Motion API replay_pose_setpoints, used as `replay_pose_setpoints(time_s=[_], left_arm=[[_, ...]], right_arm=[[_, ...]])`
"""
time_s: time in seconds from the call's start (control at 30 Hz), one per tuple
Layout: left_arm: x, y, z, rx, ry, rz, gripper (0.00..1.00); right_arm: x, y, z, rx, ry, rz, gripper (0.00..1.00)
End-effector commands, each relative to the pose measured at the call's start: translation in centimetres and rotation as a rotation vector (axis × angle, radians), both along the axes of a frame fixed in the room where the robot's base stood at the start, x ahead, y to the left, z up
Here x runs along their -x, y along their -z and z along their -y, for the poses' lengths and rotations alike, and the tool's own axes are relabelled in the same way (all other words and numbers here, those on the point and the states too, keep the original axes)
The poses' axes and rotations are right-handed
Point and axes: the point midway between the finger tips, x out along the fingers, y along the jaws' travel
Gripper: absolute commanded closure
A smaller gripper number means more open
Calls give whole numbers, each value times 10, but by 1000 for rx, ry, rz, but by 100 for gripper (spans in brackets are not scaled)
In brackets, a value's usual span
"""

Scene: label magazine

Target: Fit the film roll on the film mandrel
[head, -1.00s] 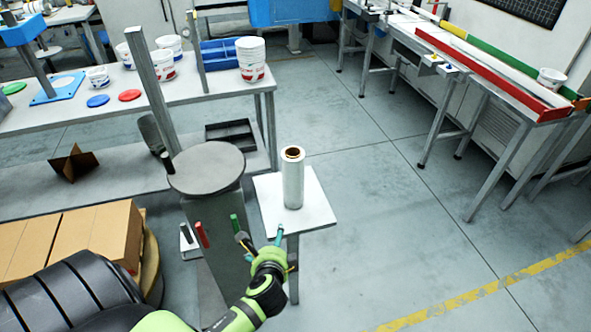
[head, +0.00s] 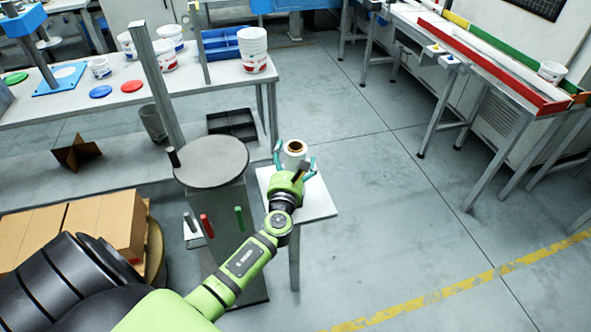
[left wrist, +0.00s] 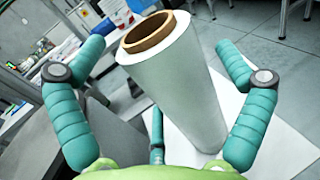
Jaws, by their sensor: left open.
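The film roll (head: 295,148) stands upright on a small white table (head: 318,203). It is a pale wrapped cylinder with a brown core, whose open top faces up. My left gripper (head: 294,158) is open around the upper part of the roll. In the left wrist view the film roll (left wrist: 172,85) stands between the spread teal fingers of the left gripper (left wrist: 162,75), with gaps on both sides. A short dark post (head: 173,157) stands at the edge of a round grey plate; I cannot tell whether it is the film mandrel. My right gripper is not in view.
The round grey plate (head: 212,161) on its pedestal is just left of the white table, with a tall metal column (head: 156,85) behind. Cardboard boxes (head: 105,222) are at left. A bench with white buckets (head: 253,50) is behind.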

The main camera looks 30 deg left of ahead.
Motion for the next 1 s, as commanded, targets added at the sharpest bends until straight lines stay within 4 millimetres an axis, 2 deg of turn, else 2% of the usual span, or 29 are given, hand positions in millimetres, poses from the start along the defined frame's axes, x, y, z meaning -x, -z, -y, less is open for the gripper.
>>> replay_pose_setpoints(time_s=[0.1, 0.33, 0.53, 0.87, 1.0], left_arm=[[-8, 1, -4, 1, -1, 0, 0], [-8, 1, -5, 3, -1, -1, 0], [-8, 1, -5, 3, -1, -1, 80], [-8, -2, -5, 3, -1, 3, 80], [-9, -11, -5, 4, -2, 4, 80]], right_arm=[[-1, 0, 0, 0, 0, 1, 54], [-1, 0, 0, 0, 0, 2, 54], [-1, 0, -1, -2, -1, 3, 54], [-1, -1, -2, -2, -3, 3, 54], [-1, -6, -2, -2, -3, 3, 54]])
